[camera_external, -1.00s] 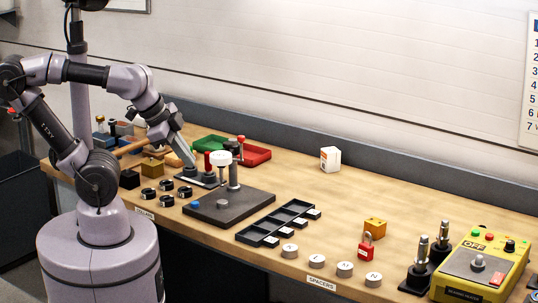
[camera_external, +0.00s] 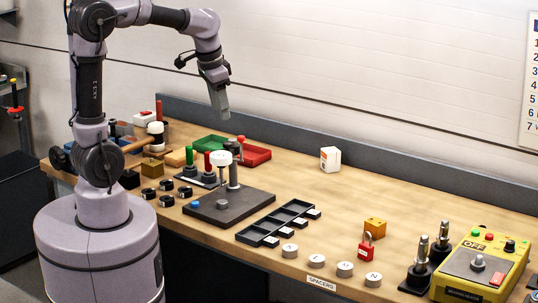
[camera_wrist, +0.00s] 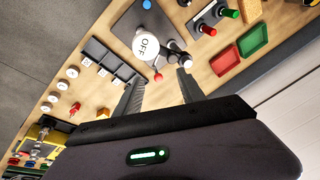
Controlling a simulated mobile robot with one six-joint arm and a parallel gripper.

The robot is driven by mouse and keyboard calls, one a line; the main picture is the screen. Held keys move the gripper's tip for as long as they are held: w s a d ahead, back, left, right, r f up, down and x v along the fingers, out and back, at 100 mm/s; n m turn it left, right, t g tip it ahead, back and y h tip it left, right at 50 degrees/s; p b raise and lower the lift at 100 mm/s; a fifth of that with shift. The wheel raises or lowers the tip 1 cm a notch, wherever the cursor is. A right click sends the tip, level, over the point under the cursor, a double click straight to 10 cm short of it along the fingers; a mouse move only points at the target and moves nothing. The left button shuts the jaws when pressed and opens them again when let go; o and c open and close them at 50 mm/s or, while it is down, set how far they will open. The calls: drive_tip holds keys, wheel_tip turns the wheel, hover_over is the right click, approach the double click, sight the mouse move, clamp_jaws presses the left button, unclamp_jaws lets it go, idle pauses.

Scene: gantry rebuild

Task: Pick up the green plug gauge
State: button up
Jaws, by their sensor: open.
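The green plug gauge (camera_external: 189,156) stands upright in a dark holder (camera_external: 210,184), left of a red plug gauge (camera_external: 207,161). In the wrist view, the green gauge (camera_wrist: 230,13) lies near the top edge, beside the red one (camera_wrist: 208,30). My gripper (camera_external: 222,114) is raised well above the bench, up and to the right of the green gauge in the external view. In the wrist view, its two fingers (camera_wrist: 160,78) are apart with nothing held between them.
Green (camera_external: 211,143) and red (camera_external: 256,156) trays sit behind. Black rings (camera_external: 167,200) lie in front. The bench's back right is mostly clear.

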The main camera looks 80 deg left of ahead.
drive_tip(key=a+n+g+p, duration=0.1)
drive_tip(key=a+n+p, duration=0.15)
drive_tip(key=a, duration=0.85)
drive_tip(key=n+g+h+p, duration=0.1)
drive_tip(key=n+h+p, duration=0.1)
drive_tip(key=n, duration=0.3)
hover_over(190, 156)
drive_tip(key=a, duration=0.1)
wheel_tip(190, 156, down, 7)
drive_tip(key=shift+n, duration=0.35)
drive_tip(key=f+b, duration=0.1)
drive_tip(key=f, duration=0.3)
drive_tip(key=f+b, duration=0.2)
drive_tip(key=f, duration=0.2)
drive_tip(key=f+b, duration=0.1)
drive_tip(key=f, duration=0.3)
drive_tip(key=shift+a+f+b, duration=0.3)
drive_tip(key=shift+a, duration=0.05)
wheel_tip(190, 156, down, 6)
drive_tip(key=shift+d+r+b, duration=0.1)
drive_tip(key=shift+d+b, duration=0.05)
drive_tip(key=shift+b, duration=0.9)
drive_tip(key=shift+c, duration=1.4)
clamp_jaws()
